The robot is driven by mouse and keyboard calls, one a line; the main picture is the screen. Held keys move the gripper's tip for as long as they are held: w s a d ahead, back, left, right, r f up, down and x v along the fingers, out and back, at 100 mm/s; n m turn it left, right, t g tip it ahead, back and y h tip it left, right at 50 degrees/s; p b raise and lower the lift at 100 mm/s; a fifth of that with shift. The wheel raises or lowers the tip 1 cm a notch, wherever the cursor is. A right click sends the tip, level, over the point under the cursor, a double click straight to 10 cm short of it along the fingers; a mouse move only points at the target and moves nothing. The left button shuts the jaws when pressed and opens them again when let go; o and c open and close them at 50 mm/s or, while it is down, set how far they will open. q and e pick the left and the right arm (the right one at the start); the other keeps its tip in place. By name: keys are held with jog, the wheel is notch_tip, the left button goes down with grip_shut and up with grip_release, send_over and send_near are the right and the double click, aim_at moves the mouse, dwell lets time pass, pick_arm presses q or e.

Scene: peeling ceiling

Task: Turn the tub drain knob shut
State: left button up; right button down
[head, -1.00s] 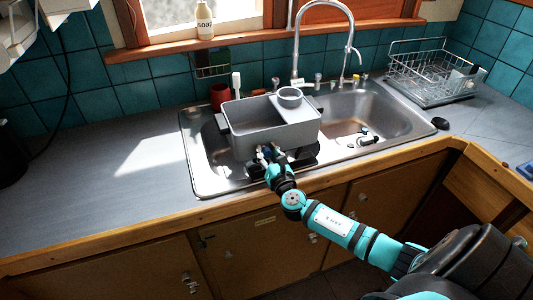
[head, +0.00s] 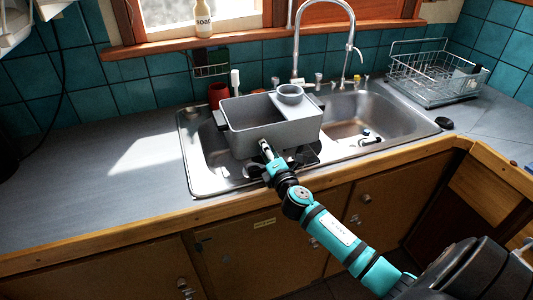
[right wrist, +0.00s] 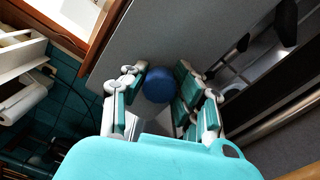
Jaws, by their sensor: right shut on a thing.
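The grey tub (head: 238,125) stands across the left basin of the sink. Its blue drain knob (right wrist: 158,85) shows in the right wrist view, round and on the tub's front wall. My right gripper (head: 266,148) is at the front of the tub and hides the knob in the head view. In the right wrist view its fingers (right wrist: 160,78) stand on both sides of the knob, shut on it. How far the knob is turned cannot be told. My left gripper is not in view.
A small grey bowl (head: 290,93) sits on the tub's right part. The right basin (head: 390,115) holds a small dark item. A wire dish rack (head: 432,75) stands at the back right, a red cup (head: 217,95) behind the tub. The left counter (head: 90,185) is clear.

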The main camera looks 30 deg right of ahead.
jog(key=m, duration=0.3)
jog(key=shift+f+m+b, duration=0.15)
jog(key=shift+m+b, duration=0.2)
jog(key=shift+m, duration=1.85)
jog(key=c, duration=1)
grip_release()
